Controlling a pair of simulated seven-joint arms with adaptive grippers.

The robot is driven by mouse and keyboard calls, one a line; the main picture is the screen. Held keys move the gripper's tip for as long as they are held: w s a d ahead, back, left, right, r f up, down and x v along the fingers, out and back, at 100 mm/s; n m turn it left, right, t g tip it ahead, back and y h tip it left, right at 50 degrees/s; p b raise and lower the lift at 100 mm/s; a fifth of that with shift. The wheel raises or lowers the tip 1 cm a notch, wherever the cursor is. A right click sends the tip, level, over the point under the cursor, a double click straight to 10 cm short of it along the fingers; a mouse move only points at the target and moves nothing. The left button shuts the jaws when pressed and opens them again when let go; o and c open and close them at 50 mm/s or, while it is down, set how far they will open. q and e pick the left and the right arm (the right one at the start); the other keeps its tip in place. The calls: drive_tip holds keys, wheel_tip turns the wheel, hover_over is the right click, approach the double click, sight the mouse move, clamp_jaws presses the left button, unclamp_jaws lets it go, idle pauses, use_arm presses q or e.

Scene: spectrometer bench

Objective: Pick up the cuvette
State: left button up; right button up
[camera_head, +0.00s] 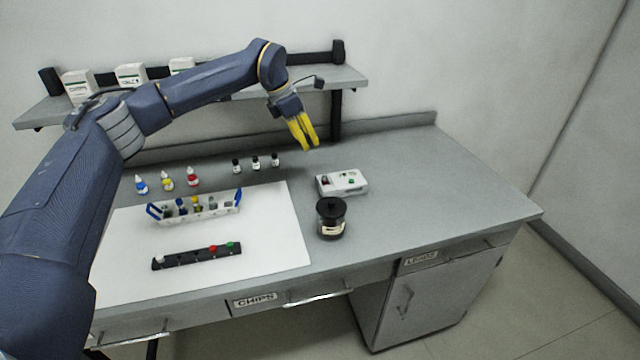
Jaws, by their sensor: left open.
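I cannot make out the cuvette for certain at this size. A white tray rack (222,213) with blue end handles stands on the white mat and holds several small items. A small white instrument (345,185) with a dark spot at its left end and a green mark sits on the bench right of the mat. My left gripper (312,146), with yellow fingers, is open and empty. It points down in the air, above and behind the white instrument in the picture, apart from everything. My right gripper is not in view.
A dark lidded jar (331,218) stands in front of the instrument. A black strip holder (190,258) with coloured caps lies on the white mat (275,250). Dropper bottles (167,181) and dark vials (255,163) stand behind. A shelf (345,77) overhangs the back. The bench's right side is clear.

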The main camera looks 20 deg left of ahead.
use_arm(q)
hover_over(326, 179)
drive_tip(key=s+a, duration=0.1)
drive_tip(key=a, duration=0.1)
wheel_tip(326, 179, down, 10)
drive_tip(key=shift+x, duration=3.15)
drive_tip(key=shift+a, duration=0.15)
drive_tip(key=shift+c, duration=0.4)
clamp_jaws()
